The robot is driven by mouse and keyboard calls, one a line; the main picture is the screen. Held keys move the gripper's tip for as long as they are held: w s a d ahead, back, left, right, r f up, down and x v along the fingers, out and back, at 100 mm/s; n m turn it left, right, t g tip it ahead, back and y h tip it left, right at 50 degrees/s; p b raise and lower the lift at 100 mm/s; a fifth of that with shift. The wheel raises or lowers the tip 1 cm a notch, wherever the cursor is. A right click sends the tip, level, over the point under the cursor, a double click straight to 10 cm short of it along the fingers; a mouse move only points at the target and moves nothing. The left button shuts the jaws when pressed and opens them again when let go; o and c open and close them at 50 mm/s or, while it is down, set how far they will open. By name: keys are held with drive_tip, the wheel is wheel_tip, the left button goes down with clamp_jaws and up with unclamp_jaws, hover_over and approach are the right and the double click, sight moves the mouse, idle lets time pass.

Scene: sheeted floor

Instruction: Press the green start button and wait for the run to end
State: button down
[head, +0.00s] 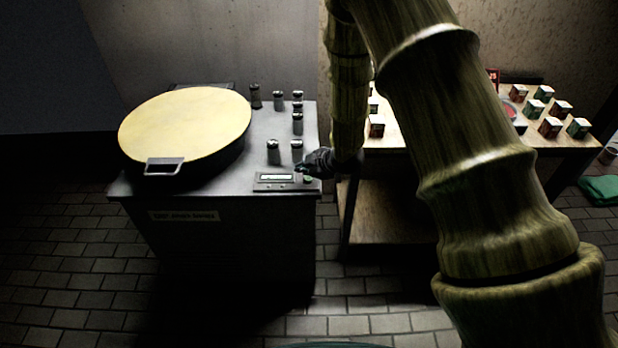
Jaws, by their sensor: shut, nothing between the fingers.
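A control panel (277,182) with a lit display sits at the front right edge of a grey machine (213,183). A small green button (308,180) shows at the panel's right end. My gripper (303,168) is shut and empty, just above and beside the button at the panel's right. I cannot tell whether its tips touch the button. The machine's round pale-yellow lid (186,122) with a front handle (164,166) is down. The display's text is too small to read.
Several capped vials (273,150) stand on the machine top behind the panel. A wooden table (395,213) at right carries several small boxes (550,127). A green cloth (602,189) lies at far right. Tiled floor in front is clear. My arm hides part of the table.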

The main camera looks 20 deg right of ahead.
sight(305, 179)
drive_tip(key=shift+r+p, duration=1.65)
drive_tip(key=shift+r, duration=0.9)
drive_tip(key=shift+f, duration=0.1)
drive_tip(key=s+f+m+g+h, duration=0.15)
drive_tip(key=s+f+m, duration=0.25)
drive_tip(key=s+f, duration=0.55)
drive_tip(key=s+f+m+g+h, duration=0.15)
drive_tip(key=s+f+m, duration=0.25)
drive_tip(key=s+f, duration=0.55)
drive_tip(key=s+d+f+m+g+h, duration=0.1)
drive_tip(key=s+m+g, duration=0.4)
drive_tip(key=s, duration=2.4)
drive_tip(key=shift+d+f+m, duration=0.15)
drive_tip(key=shift+f+m, duration=0.45)
drive_tip(key=shift+m, duration=0.2)
